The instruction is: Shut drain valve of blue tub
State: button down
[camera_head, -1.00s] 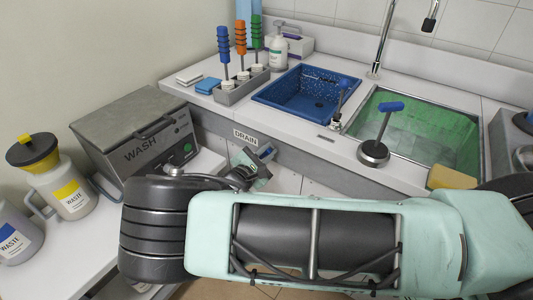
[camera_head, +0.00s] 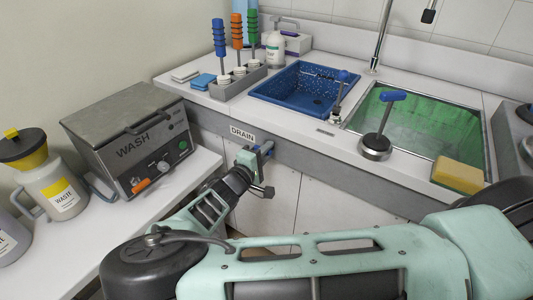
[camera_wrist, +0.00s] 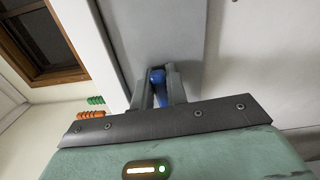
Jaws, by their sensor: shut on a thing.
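The blue tub (camera_head: 300,88) is set into the counter, with small water drops on its walls. Its drain valve has a blue handle (camera_head: 267,147) on the counter's front face, just right of the DRAIN label (camera_head: 242,133). My gripper (camera_head: 257,153) is at the valve and shut on this handle. In the wrist view the blue handle (camera_wrist: 157,77) shows between the two grey fingers of my gripper (camera_wrist: 158,84). The handle's lower part and the pipe are mostly hidden by the gripper, so how far the valve is turned is unclear.
A green-lined sink (camera_head: 420,120) with a blue-handled metal plug (camera_head: 376,146) and a yellow sponge (camera_head: 458,176) is to the right. White cabinet doors (camera_head: 270,205) lie below the valve.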

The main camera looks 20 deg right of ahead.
jog(key=shift+f+m, duration=0.15)
jog(key=shift+m, duration=0.45)
jog(key=c, duration=1.4)
grip_release()
jog(key=b+v, duration=0.2)
jog(key=v, duration=1.5)
jog(key=shift+s+a+b, duration=0.2)
jog(key=shift+b, duration=0.2)
